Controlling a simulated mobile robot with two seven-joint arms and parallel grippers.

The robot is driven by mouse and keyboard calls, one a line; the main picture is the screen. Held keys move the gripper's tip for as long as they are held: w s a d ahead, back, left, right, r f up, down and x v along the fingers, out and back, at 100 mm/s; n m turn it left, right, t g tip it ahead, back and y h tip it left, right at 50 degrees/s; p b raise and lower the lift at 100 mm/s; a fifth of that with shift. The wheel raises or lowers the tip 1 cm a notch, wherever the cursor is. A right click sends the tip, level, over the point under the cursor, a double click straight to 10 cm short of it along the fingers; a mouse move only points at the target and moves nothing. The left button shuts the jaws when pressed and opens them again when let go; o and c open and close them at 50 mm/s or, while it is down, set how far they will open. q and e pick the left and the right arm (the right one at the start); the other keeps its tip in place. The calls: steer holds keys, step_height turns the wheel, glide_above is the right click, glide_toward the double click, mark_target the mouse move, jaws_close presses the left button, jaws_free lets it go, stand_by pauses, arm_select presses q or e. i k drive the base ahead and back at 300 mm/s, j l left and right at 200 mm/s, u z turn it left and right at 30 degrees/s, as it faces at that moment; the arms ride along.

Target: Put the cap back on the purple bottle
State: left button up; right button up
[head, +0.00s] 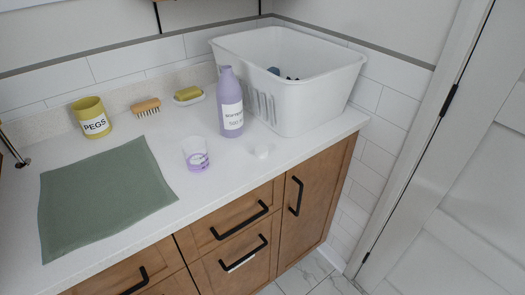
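The purple bottle (230,102) stands upright on the white counter, just left of the white basket. It has a white label and a narrower top; the frame is too small to show its mouth clearly. A small round white piece (261,151), which looks like the cap, lies on the counter in front and to the right of the bottle, apart from it. Neither of my grippers is in the head view.
A PEGS cup (92,117), brush (146,107), soap dish (188,97) and green cloth (102,195) are further left.

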mark_target(228, 90)
steer(key=u, duration=1.65)
steer(key=k+l, duration=0.35)
steer(key=l, duration=0.15)
steer(key=k+l, duration=0.35)
steer(key=l, duration=0.15)
